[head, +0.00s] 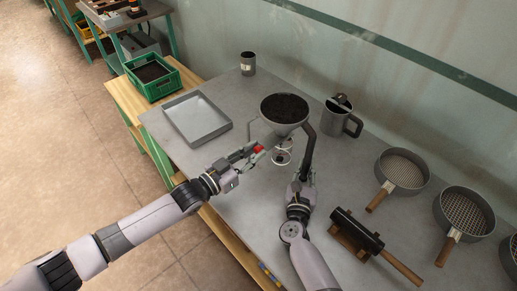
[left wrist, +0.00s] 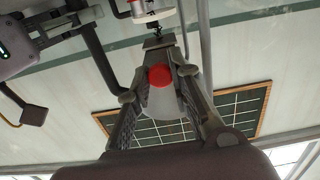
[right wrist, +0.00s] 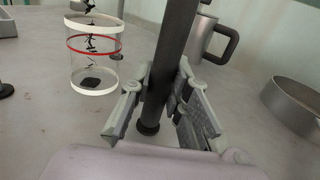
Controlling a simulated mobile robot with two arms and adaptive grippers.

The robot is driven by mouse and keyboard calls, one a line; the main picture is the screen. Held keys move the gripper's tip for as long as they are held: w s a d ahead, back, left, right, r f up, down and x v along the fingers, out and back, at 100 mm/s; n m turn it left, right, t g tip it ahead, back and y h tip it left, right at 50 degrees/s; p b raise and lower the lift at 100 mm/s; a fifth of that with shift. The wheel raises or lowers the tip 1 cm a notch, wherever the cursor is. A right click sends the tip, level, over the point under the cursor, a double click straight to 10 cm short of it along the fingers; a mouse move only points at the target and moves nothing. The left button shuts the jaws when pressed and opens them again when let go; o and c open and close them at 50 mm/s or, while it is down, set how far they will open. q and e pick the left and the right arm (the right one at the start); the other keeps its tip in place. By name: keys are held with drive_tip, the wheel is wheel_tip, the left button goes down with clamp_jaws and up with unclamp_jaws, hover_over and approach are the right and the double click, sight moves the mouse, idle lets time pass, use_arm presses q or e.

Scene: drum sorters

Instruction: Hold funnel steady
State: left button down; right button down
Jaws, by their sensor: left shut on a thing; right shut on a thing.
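The grey funnel (head: 284,108), full of dark material, stands on the table on dark legs. My right gripper (head: 303,180) is shut on a dark upright leg (right wrist: 174,60) of its stand; the leg runs between the fingers in the right wrist view. My left gripper (head: 252,153) is shut on a grey tapered piece with a red round knob (left wrist: 160,76), beside the funnel's lower part. A clear cylinder with white rims and a red band (right wrist: 95,52) is below the funnel. The funnel's outlet is mostly hidden in the head view.
A grey tray (head: 197,118) lies left of the funnel. A grey cup (head: 248,63) stands behind, and a grey mug (head: 335,121) to the right. A green crate (head: 153,78) sits left.

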use_arm(q)
drive_tip(key=c, duration=1.4)
unclamp_jaws()
drive_tip(key=shift+a, duration=0.1)
drive_tip(key=v, duration=1.2)
